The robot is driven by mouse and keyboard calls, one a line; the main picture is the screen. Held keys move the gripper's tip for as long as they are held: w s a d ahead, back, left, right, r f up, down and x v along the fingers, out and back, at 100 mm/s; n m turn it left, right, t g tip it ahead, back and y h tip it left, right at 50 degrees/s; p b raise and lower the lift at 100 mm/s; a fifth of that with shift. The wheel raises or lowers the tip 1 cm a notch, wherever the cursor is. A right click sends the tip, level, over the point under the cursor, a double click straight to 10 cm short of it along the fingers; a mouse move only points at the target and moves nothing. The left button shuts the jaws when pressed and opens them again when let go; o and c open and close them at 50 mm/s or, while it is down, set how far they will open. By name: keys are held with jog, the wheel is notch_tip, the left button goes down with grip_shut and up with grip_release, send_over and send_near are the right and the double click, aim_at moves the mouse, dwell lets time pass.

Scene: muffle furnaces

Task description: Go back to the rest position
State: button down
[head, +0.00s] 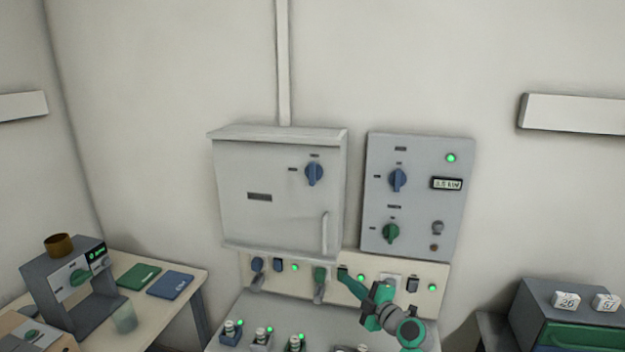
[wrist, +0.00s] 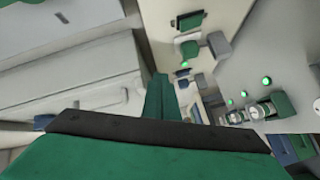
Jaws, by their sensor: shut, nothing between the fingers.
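My gripper (head: 345,277) is green and dark. In the head view it is at the lower middle, in front of the beige socket strip (head: 275,278), just below the right corner of the grey wall cabinet (head: 270,200). In the wrist view the green fingers of my gripper (wrist: 161,98) are together with nothing between them. A green plug (head: 319,275) is on the strip just left of the gripper. I cannot tell from these views whether the fingertips touch the strip.
A control panel (head: 415,190) with a blue and a green knob hangs right of the cabinet. Several small jars in holders stand on the grey bench (head: 250,305). A coffee-machine-like device (head: 75,285) stands left; a dark box (head: 565,315) with number tags stands right.

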jog(key=s+a+f+m+h, duration=0.1)
jog(key=s+a+f+m, duration=0.1)
jog(key=s+f, duration=0.2)
jog(key=s+a+f+m+h, duration=0.1)
jog(key=s+a+f+m, duration=0.1)
jog(key=f, duration=0.7)
jog(key=s+a+f+m+h, duration=0.2)
jog(key=s+f+m, duration=0.1)
jog(key=s+f, duration=0.4)
jog(key=shift+a+f+m, duration=0.15)
jog(key=shift+a+m, duration=0.15)
jog(key=shift+a, duration=0.05)
jog(key=s+a+f+m+h, duration=0.2)
jog(key=s+f+m, duration=0.15)
jog(key=s, duration=0.55)
jog(key=s+a+f+m+h, duration=0.1)
jog(key=s+a+f+m, duration=0.1)
jog(key=s+f, duration=0.5)
jog(key=s+r+m+h, duration=0.1)
jog(key=s+r+m, duration=0.1)
jog(key=s, duration=0.9)
jog(key=s+r+m+h, duration=0.1)
jog(key=s+r+m, duration=0.15)
jog(key=s, duration=0.75)
jog(key=s+a+r+m, duration=0.1)
jog(key=s+a+r, duration=0.1)
jog(key=s+r, duration=1.2)
jog(key=shift+s+r+m+t+y, duration=0.15)
jog(key=shift+s+m+t+y, duration=0.15)
jog(key=shift+s+m+y, duration=0.15)
